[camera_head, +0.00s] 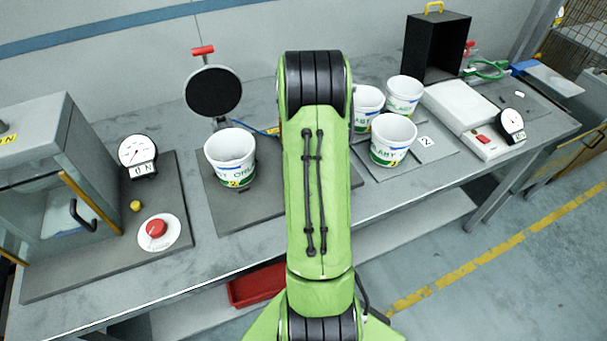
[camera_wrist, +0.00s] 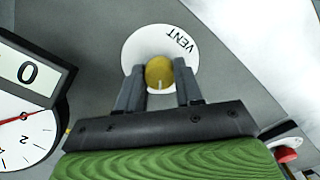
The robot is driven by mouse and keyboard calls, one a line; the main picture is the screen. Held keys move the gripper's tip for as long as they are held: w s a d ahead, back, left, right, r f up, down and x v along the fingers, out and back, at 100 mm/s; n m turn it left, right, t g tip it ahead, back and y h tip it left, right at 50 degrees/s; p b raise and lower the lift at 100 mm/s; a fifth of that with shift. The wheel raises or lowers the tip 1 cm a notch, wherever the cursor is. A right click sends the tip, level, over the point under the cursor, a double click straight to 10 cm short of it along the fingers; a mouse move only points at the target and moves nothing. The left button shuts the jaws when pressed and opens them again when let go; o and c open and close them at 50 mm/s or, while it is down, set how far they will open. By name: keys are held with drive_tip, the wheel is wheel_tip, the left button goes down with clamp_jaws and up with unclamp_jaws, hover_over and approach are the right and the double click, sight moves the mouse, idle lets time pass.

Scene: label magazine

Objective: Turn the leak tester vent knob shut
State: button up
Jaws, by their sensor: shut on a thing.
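The vent knob (camera_wrist: 159,73) shows in the wrist view as a round yellow knob with a pale mark at its lower edge. It sits on a white disc (camera_wrist: 140,45) lettered VENT, the letters turned nearly upside down in this view. My gripper (camera_wrist: 160,88) has one dark finger on each side of the knob and is shut on it. In the head view my green arm hides my gripper, and I cannot see the vent knob there.
A gauge (camera_wrist: 25,130) with a red needle and a display reading 0 stands close at left in the wrist view. In the head view, a white cup (camera_head: 230,158) stands left of my arm under a black disc (camera_head: 213,91). Several cups (camera_head: 393,140) stand right of it.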

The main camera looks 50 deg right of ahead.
drive_tip(key=shift+n, duration=0.5)
drive_tip(key=o, duration=1)
drive_tip(key=shift+o, duration=0.2)
wheel_tip(320, 180, up, 16)
drive_tip(key=p, duration=0.2)
drive_tip(key=shift+f, duration=0.15)
